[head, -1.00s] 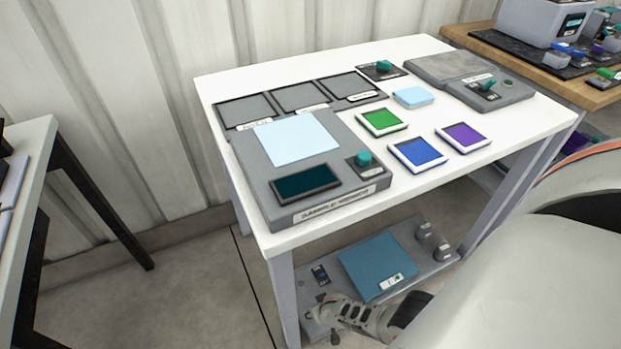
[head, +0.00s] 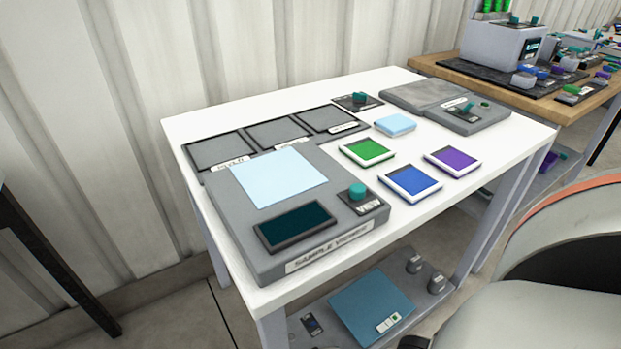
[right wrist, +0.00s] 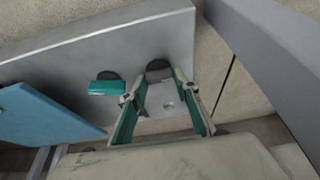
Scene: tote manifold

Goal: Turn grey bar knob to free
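In the right wrist view a grey knob (right wrist: 159,67) on a dark round base stands on the grey lower panel (right wrist: 120,45). My right gripper (right wrist: 160,88) is open, with its two teal-lined fingers on either side of the area just in front of this knob. I cannot tell whether either finger touches it. A teal bar knob (right wrist: 106,87) on a dark base sits just left of the fingers. In the head view the lower panel (head: 345,300) shows below the table, but the right gripper and this grey knob are not clearly visible. My left gripper is not in view.
A blue plate (right wrist: 40,112) lies left of the gripper, and a grey table leg (right wrist: 265,60) runs along the right. In the head view the white table (head: 290,95) above the shelf holds a sample viewer (head: 235,220) and coloured tiles.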

